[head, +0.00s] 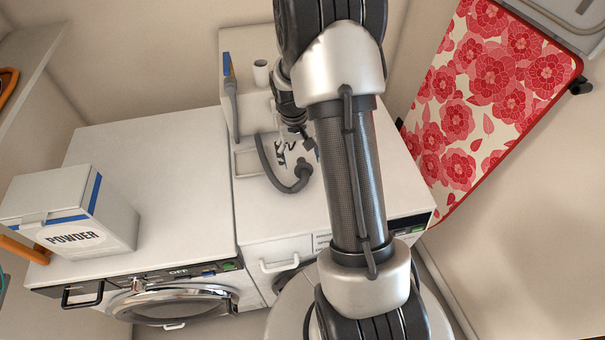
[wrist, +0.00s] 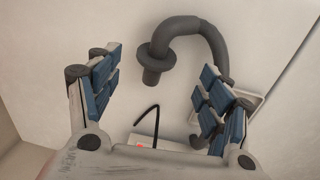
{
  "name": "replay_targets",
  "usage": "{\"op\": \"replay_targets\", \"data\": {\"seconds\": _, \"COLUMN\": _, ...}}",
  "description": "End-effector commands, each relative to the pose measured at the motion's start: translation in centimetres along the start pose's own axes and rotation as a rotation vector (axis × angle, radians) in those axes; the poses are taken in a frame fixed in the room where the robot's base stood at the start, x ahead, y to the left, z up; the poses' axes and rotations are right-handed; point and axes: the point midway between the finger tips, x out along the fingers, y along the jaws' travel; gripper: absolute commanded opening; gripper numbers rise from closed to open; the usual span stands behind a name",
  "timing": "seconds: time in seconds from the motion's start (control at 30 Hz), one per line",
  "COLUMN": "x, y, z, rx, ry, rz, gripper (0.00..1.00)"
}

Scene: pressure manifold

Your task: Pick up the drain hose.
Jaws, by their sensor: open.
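The drain hose is a dark grey bent tube with a flared end; in the head view it (head: 285,183) lies in a curve on top of the white middle machine, in front of a shallow recess. In the wrist view the hose (wrist: 191,25) arches across the upper middle. Its flared end shows in the gap between my fingers, and its other side runs down behind the right finger. My gripper (wrist: 157,68) is open and empty, with blue pads on both fingers. In the head view my gripper (head: 285,150) is small and partly hidden, just behind the hose.
A white washer (head: 150,165) stands at left with a POWDER box (head: 85,210) on it. A white cup (head: 261,72) and a blue-and-grey tool (head: 230,90) are at the back. A floral ironing board (head: 480,90) stands at right. The washer top beside the box is clear.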

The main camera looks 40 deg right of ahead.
Motion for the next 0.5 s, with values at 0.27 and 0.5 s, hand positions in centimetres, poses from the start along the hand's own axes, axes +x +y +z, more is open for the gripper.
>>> {"op": "replay_targets", "data": {"seconds": 0.27, "x": 2.1, "y": 0.0, "z": 0.0, "rx": -0.001, "ry": 0.0, "rz": 0.0, "gripper": 0.72}}
{"op": "replay_targets", "data": {"seconds": 0.5, "x": 5.1, "y": 0.4, "z": -0.4, "rx": 0.0, "ry": -0.001, "rz": 0.0, "gripper": 0.72}}
